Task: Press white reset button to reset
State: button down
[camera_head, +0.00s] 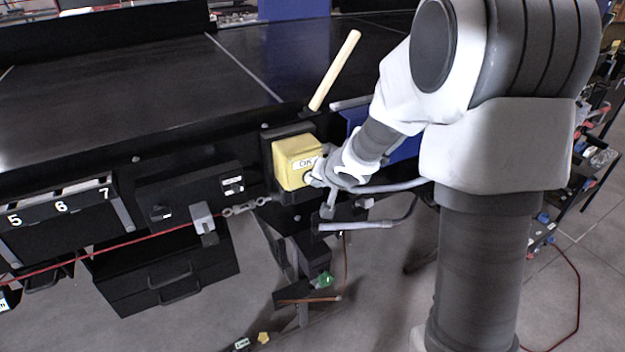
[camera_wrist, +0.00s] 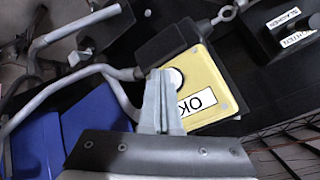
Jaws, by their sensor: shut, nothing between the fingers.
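A yellow control box (camera_head: 293,158) with an "OK" label hangs on the front side of the black conveyor. It also shows in the wrist view (camera_wrist: 212,82). The white round button (camera_wrist: 176,77) sits on its face beside the label. My gripper (camera_head: 316,176) is at the lower right of the box face in the head view, hiding the button there. In the wrist view my gripper's fingers (camera_wrist: 159,74) are closed together, with nothing between them. Their tips overlap the left edge of the button. I cannot tell whether they touch it.
A black switch box (camera_head: 190,196) sits left on the conveyor front. Grey bent tubes (camera_head: 355,226) run close to my gripper, right of and below the box. A wooden handle (camera_head: 335,70) stands above the box. A blue panel (camera_wrist: 92,130) is at the left in the wrist view.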

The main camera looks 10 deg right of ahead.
dwell(0.4)
jog(key=shift+s+d, duration=0.3)
jog(key=shift+s, duration=0.5)
jog(key=shift+s+d, duration=0.25)
jog(key=shift+s, duration=0.55)
jog(key=shift+s+d, duration=0.25)
jog(key=shift+s, duration=0.5)
jog(key=shift+s+d, duration=0.25)
jog(key=shift+s, duration=0.55)
